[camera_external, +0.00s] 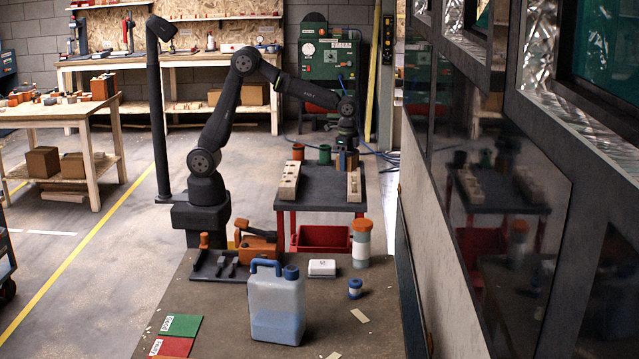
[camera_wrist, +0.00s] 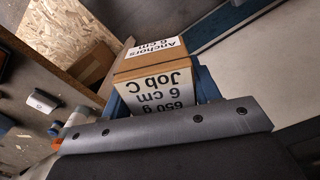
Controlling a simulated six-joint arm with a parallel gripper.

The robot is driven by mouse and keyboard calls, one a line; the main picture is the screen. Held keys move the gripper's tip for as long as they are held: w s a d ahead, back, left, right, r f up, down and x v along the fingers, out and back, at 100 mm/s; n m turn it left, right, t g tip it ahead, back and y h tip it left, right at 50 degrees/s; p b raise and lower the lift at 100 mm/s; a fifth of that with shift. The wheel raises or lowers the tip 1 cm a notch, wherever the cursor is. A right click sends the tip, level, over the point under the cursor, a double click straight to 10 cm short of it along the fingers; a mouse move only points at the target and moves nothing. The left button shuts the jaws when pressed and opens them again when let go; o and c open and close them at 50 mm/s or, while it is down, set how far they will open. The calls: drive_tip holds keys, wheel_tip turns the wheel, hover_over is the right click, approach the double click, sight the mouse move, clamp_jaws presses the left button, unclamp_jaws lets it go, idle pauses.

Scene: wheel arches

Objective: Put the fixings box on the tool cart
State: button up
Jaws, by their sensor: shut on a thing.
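My gripper (camera_external: 346,152) is shut on a cardboard box (camera_wrist: 152,66) with white labels reading "Anchors 6 cm" and "650 g 6 cm Job C". The box sits between the blue fingers in the wrist view; its lower part is hidden by my gripper. In the external view the box is small and partly covered by the fingers, over the far right part of a dark-topped stand with red legs (camera_external: 322,196). I cannot tell whether the box touches anything there.
The stand holds two pale drilled blocks (camera_external: 289,182) (camera_external: 354,187), an orange cup (camera_external: 298,151) and a green cup (camera_external: 325,154). A red bin (camera_external: 320,239) is below. A wall runs close along the right. The stand's middle is clear.

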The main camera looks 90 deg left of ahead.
drive_tip(key=s+a+n, duration=0.2)
drive_tip(key=s+a, duration=0.3)
drive_tip(key=a, duration=0.5)
drive_tip(key=n, duration=0.3)
hover_over(318, 195)
wheel_tip(318, 195, down, 19)
drive_tip(key=shift+a+f, duration=0.1)
drive_tip(key=shift+f, duration=1.9)
drive_tip(key=shift+f, duration=0.2)
drive_tip(key=o, duration=1.5)
